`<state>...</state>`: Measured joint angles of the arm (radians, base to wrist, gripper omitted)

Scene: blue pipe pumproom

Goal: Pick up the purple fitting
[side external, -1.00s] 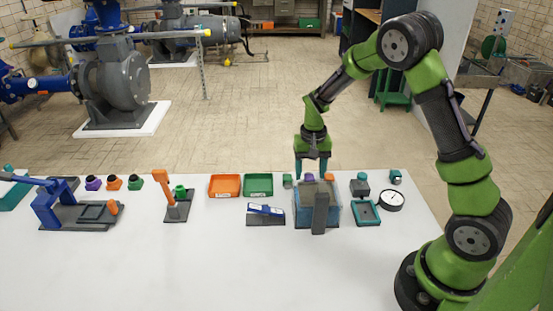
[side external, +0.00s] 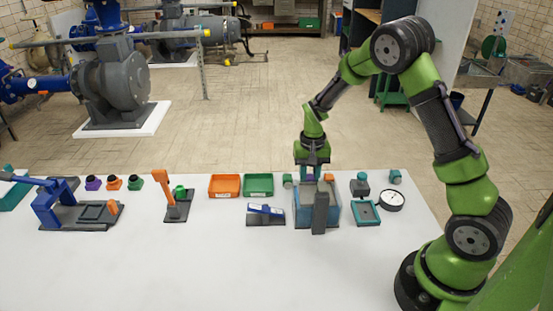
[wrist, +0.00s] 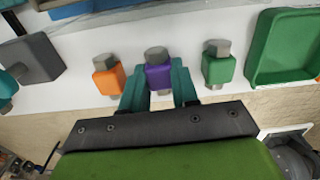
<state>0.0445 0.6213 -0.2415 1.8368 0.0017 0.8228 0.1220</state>
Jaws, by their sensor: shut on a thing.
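The purple fitting (wrist: 159,77) has a grey hexagonal top. It is between the two teal fingers of my gripper (wrist: 158,88) in the wrist view, and the fingers are closed against its sides. In the side external view my gripper (side external: 309,178) points down at the back of the table, behind a blue box-like fixture.
An orange fitting (wrist: 108,78) and a green fitting (wrist: 217,68) stand close on either side. A green tray (side external: 258,184) and an orange tray (side external: 225,184) lie to the left. The blue fixture (side external: 302,215) stands in front. The front of the table is clear.

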